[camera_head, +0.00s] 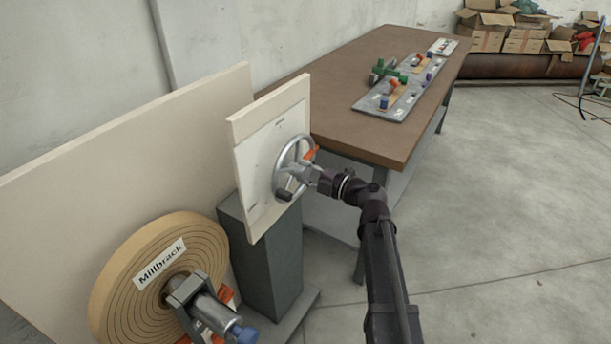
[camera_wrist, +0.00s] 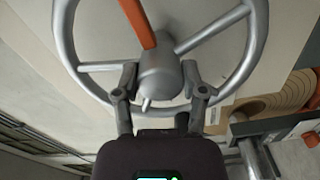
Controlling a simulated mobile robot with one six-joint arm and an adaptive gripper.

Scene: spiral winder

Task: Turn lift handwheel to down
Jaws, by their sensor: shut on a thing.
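The lift handwheel (camera_head: 278,174) is a grey metal wheel with spokes, mounted on a pale upright panel (camera_head: 262,125). One spoke is orange (camera_wrist: 138,22); in the wrist view it points up and slightly left from the hub (camera_wrist: 158,78). The rim (camera_wrist: 66,40) fills much of the wrist view. My gripper (camera_head: 314,173) reaches the wheel from the right. Its two fingers (camera_wrist: 160,88) stand on either side of the hub, shut on the wheel's central part. The exact contact is partly hidden. Small marks on the panel are too small to read.
A large roll (camera_head: 115,290) labelled Millbrack stands at lower left on a spindle. A grey-green pedestal (camera_head: 268,255) is below the panel. A brown table (camera_head: 365,60) with plates and coloured parts stands behind. Boxes (camera_head: 490,38) lie at the back right. The floor at right is open.

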